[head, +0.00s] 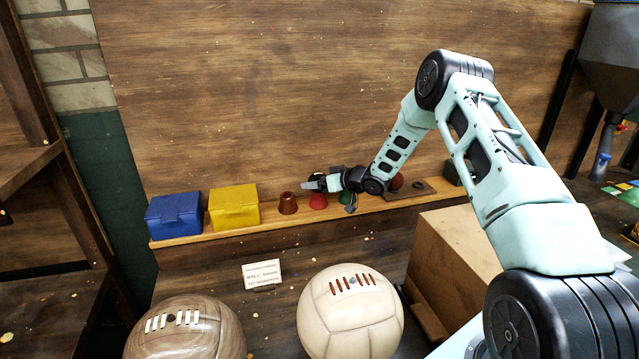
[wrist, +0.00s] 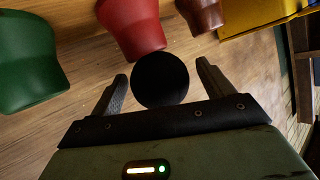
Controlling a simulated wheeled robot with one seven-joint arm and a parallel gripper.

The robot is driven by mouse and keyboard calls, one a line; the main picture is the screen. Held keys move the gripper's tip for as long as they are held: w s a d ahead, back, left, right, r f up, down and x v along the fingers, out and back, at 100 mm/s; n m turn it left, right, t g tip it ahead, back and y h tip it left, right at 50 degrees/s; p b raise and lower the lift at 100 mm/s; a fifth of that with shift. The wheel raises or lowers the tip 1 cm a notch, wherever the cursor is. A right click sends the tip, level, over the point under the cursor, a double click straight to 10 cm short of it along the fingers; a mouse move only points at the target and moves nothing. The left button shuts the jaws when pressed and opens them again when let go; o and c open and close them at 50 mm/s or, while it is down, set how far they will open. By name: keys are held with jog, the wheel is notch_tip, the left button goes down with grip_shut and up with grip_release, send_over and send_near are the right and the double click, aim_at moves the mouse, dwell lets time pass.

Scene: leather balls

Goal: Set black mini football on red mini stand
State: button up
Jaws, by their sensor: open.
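The black mini football (wrist: 160,80) is between my gripper's fingers, with a gap on each side. The red mini stand (wrist: 130,24) has its narrow top end against the ball in the wrist view, and the ball appears to rest on it; exact contact is hard to see. In the head view the red stand (head: 318,201) is on the wooden shelf, just below my gripper (head: 317,184). My gripper (wrist: 162,70) is open around the ball. In the head view the gripper mostly hides the ball.
A brown stand (head: 288,203) is left of the red one, and a green stand (head: 345,198) is to its right. Yellow (head: 234,208) and blue (head: 174,215) boxes fill the shelf's left end. A wooden wall (head: 300,80) rises behind. Large balls (head: 350,318) are in front, below.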

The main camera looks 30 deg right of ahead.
jog(key=shift+r, duration=0.1)
jog(key=b+v, duration=0.3)
jog(key=v, duration=0.9)
jog(key=a+r+n+g+h, duration=0.15)
jog(key=a+r, duration=0.25)
jog(key=a, duration=0.9)
jog(key=s+a+r+g+h, duration=0.1)
jog(key=s+a+g, duration=0.1)
jog(key=s+a, duration=0.3)
jog(key=s+a+g, duration=0.2)
jog(key=a, duration=0.5)
jog(key=s+a+n+g, duration=0.1)
jog(key=s+a+g, duration=0.1)
jog(key=s, duration=0.9)
jog(key=s+a+r+n+g+h, duration=0.1)
jog(key=s+a, duration=0.4)
jog(key=s, duration=0.6)
jog(key=s+a+n+g+h, duration=0.1)
jog(key=s+a+g, duration=0.3)
jog(key=s, duration=0.7)
jog(key=shift+r+n, duration=0.35)
jog(key=shift+n, duration=0.3)
jog(key=shift+a+f, duration=0.1)
